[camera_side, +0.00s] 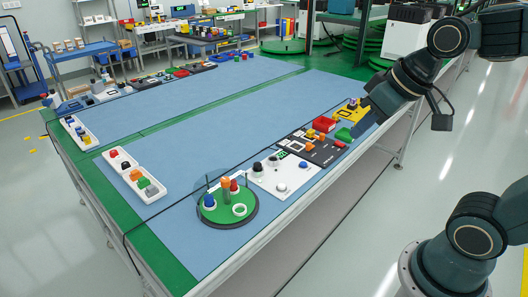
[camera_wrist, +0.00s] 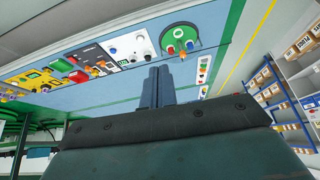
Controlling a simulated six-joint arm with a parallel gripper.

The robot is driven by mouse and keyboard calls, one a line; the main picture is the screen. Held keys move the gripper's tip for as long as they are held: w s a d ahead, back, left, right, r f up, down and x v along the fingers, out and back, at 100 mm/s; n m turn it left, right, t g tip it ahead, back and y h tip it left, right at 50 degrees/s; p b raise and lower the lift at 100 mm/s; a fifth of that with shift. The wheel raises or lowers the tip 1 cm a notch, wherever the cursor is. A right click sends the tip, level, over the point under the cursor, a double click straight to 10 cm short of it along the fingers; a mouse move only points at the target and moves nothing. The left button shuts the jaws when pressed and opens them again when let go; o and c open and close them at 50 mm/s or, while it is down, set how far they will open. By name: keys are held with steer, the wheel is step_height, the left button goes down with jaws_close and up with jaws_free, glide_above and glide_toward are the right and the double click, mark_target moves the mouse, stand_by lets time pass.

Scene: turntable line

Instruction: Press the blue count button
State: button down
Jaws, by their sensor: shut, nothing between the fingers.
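The white panel (camera_side: 268,183) lies on the blue table mat and carries a blue button (camera_side: 281,187), a black knob (camera_side: 257,167) and a small green-lit display (camera_side: 283,154). My gripper (camera_side: 362,127) is at the right side of the table, up and to the right of the panel in the side view, apart from the button. In the wrist view its fingers (camera_wrist: 155,70) are together with nothing between them.
A round green turntable (camera_side: 228,215) with coloured pegs and a clear shield stands left of the panel. A dark panel (camera_side: 318,151) and a yellow one (camera_side: 352,111) lie to its right. White trays (camera_side: 134,176) stand at the left; the middle mat is clear.

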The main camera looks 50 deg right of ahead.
steer(key=w+d+f+m, duration=0.15)
steer(key=w+d, duration=0.25)
steer(key=w, duration=0.7)
steer(key=m+t, duration=0.3)
steer(key=m, duration=0.3)
glide_above(306, 164)
step_height(306, 164, down, 22)
steer(key=shift+a+y, duration=0.1)
steer(key=shift+y, duration=0.3)
steer(key=shift+f, duration=0.15)
steer(key=shift+f, duration=4.25)
